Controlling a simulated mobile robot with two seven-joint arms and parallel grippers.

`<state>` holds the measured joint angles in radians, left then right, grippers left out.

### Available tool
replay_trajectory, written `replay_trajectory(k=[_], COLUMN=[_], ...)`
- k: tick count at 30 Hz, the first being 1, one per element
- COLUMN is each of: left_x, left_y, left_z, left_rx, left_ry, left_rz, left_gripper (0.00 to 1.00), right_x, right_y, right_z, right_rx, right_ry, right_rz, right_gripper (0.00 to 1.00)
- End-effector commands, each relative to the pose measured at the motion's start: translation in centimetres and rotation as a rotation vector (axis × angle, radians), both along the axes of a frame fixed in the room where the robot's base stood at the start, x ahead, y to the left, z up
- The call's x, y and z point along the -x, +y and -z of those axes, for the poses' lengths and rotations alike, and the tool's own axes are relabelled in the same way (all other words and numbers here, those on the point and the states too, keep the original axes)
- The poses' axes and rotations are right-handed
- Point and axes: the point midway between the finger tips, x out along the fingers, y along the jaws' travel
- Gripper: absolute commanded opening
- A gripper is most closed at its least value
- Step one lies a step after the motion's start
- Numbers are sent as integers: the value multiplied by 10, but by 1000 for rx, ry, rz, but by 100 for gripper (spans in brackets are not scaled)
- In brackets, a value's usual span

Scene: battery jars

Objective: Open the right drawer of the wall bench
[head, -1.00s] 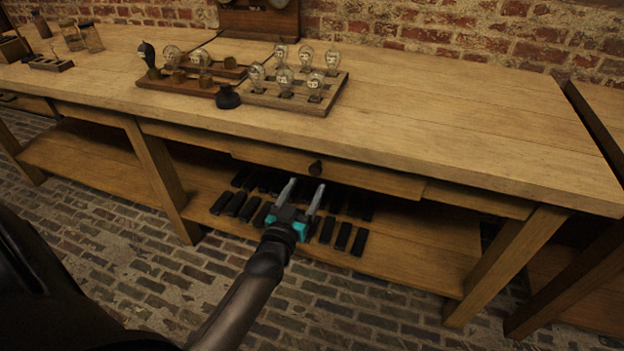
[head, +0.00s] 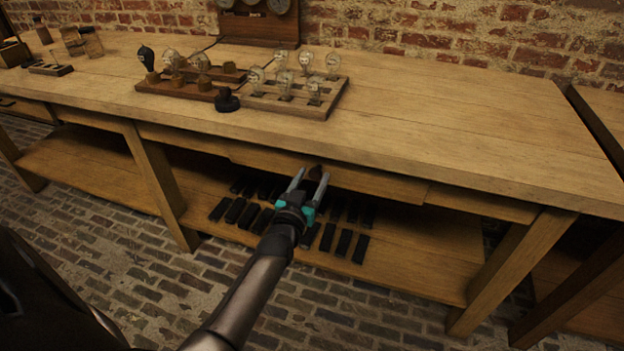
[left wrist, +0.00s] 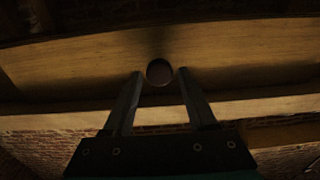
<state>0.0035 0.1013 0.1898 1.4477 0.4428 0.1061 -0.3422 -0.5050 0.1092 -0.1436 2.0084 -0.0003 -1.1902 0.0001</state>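The wall bench (head: 430,140) has a right drawer (head: 375,180) under its top, with a round dark knob (head: 315,172) on its front. The drawer front looks flush with the bench, so it appears shut. My left gripper (head: 311,178) is open at the knob, with one finger on either side of it in the head view. In the left wrist view the knob (left wrist: 159,72) sits between the fingertips of my left gripper (left wrist: 160,75), with small gaps on both sides. My right gripper is not in view.
Several black blocks (head: 340,243) lie on the lower shelf (head: 420,268) beneath the drawer. Glass bulbs on a wooden board (head: 330,105) stand on the bench top. A bench leg (head: 515,265) stands at right. The right part of the top is clear.

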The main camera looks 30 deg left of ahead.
Motion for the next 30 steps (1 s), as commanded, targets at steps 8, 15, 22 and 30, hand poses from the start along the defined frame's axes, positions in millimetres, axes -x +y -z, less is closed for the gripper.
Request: replay_trajectory(k=[8, 15, 22, 30], left_x=[0, 0, 0, 1], left_y=[0, 0, 0, 0], left_z=[0, 0, 0, 0], left_rx=[0, 0, 0, 0], left_ry=[0, 0, 0, 1], left_rz=[0, 0, -1, -1], left_gripper=[25, 0, 0, 0], right_x=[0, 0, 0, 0], right_y=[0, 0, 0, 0], right_z=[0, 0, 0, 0], right_rx=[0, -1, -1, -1], right_ry=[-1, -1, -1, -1], right_rz=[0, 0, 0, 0], right_gripper=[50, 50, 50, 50])
